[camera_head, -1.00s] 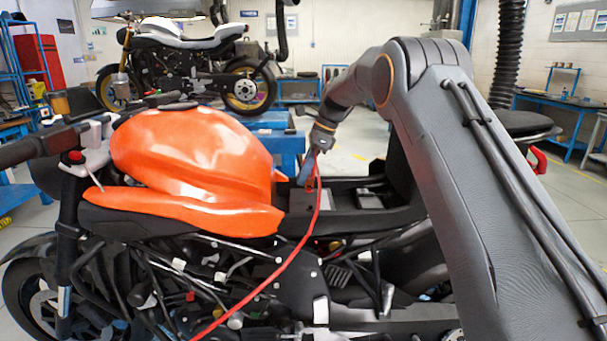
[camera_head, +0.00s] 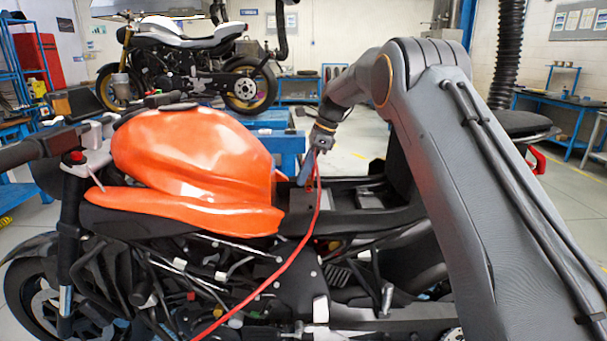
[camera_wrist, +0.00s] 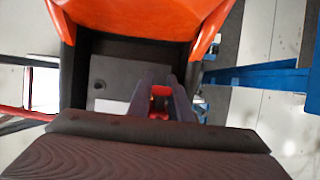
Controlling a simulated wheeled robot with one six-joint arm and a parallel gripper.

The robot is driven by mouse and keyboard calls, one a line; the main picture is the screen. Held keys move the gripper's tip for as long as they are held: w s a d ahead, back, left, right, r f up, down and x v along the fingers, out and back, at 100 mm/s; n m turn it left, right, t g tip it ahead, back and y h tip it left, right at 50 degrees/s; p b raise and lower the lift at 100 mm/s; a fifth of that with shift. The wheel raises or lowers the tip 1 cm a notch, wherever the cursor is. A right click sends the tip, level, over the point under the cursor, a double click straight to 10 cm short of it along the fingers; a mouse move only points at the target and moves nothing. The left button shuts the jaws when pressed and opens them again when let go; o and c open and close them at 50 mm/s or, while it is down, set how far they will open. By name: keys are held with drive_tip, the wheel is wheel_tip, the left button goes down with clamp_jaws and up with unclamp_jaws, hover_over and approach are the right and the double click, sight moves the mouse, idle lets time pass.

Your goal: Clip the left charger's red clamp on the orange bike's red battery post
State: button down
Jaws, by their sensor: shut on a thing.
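The orange bike (camera_head: 190,155) stands across the head view, with its seat area open behind the tank. My gripper (camera_head: 308,178) points down into that open bay and is shut on the red clamp (camera_wrist: 160,92), which shows between the two fingers in the wrist view. A red cable (camera_head: 290,262) runs from the clamp down to the lower left. The battery (camera_wrist: 112,80) shows as a grey box in the bay, beside the fingers. The red battery post cannot be made out, so I cannot tell whether the clamp touches it. The left charger is not in view.
The tank's orange rear edge (camera_wrist: 140,15) lies close to my gripper. Dark frame rails (camera_head: 375,215) border the bay. A blue stand (camera_head: 285,145) and a white bike (camera_head: 190,50) are behind.

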drive_tip(key=shift+f, duration=0.55)
drive_tip(key=c, duration=1.5)
unclamp_jaws()
drive_tip(key=shift+c, duration=0.2)
drive_tip(key=b+v, duration=0.2)
drive_tip(key=v, duration=0.6)
